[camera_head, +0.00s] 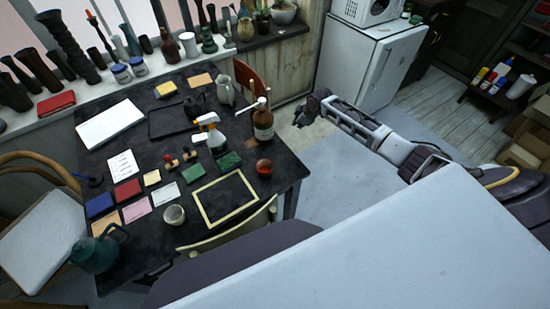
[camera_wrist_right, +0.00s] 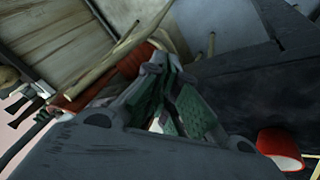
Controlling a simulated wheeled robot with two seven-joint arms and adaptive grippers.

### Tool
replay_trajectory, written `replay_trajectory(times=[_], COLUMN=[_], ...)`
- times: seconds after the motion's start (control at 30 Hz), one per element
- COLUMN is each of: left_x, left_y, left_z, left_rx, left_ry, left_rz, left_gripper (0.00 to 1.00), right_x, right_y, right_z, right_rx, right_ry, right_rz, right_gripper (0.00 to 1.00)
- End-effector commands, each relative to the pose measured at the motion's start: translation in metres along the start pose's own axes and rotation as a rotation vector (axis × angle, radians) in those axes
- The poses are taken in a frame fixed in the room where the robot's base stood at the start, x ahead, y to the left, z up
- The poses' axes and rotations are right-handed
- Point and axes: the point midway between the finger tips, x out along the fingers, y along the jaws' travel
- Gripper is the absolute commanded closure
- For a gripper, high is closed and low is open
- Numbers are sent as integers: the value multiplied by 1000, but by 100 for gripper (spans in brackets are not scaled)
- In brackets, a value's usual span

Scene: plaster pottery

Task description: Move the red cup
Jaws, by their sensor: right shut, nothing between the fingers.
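The red cup (camera_head: 264,167) stands upright on the dark table near its right edge, beside a brown bottle and the tan-framed board. It also shows at the lower right of the right wrist view (camera_wrist_right: 279,148), with a pale rim or base towards the camera. My right gripper (camera_head: 305,118) is off the table's right side, apart from the cup. In the right wrist view its green-padded fingers (camera_wrist_right: 167,100) are shut with nothing held. My left gripper cannot be made out.
The brown bottle (camera_head: 263,123) and a white spray bottle (camera_head: 214,136) stand close behind the cup. A tan-framed board (camera_head: 228,197) lies to its left. A wooden chair (camera_head: 251,77) is at the table's far right; another chair back (camera_head: 232,230) is in front.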

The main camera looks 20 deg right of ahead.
Motion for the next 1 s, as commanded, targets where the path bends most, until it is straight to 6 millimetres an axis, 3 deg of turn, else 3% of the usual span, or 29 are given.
replay_trajectory(times=[0.27,0.8,1.0], left_x=[-1,-3,-3], left_y=[0,0,2], left_z=[2,3,2], left_rx=[1,1,0], left_ry=[-3,-4,-4], left_rz=[0,1,2], left_gripper=[56,56,56], right_x=[-14,-66,-79], right_y=[-26,-107,-122], right_z=[-7,-20,-20], right_rx=[-157,-644,-743], right_ry=[-16,37,65], right_rz=[-117,-475,-547], right_gripper=[100,100,100])
